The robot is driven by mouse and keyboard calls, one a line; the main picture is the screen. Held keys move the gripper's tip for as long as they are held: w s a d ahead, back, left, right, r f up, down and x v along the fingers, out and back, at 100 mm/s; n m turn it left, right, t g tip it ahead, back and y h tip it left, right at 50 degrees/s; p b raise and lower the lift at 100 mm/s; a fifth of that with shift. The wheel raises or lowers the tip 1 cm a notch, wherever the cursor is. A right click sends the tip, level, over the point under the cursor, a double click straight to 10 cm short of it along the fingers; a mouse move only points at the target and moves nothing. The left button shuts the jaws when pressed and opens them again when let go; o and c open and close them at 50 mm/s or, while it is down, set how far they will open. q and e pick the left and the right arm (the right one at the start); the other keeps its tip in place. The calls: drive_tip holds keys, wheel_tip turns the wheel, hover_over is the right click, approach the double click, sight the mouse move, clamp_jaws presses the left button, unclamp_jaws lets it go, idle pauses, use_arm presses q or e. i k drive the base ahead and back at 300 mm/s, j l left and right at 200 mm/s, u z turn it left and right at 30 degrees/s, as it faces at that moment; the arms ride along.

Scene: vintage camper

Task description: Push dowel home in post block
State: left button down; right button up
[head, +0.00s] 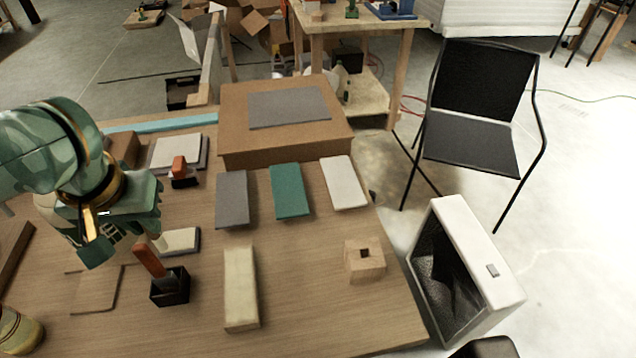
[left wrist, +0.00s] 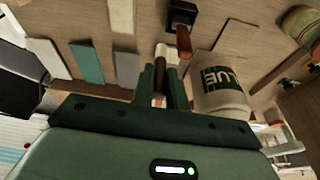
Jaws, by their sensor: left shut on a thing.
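The post block (head: 368,268), a small pale wooden block with a dark square hole in its top, stands at the right of the bench. Nothing sticks out of the hole. My left gripper (head: 150,228) is at the left, well away from the block and above the bench. My right gripper is not in view.
An orange-handled tool (head: 149,260) leans in a black holder (head: 170,288) just below the left gripper. A long pale block (head: 240,290) lies between holder and post block. Grey, green and white slabs lie behind. A glue bottle (left wrist: 220,92) stands near the gripper.

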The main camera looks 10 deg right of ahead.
sight(364, 260)
drive_tip(key=z, duration=2.15)
drive_tip(key=k, duration=0.5)
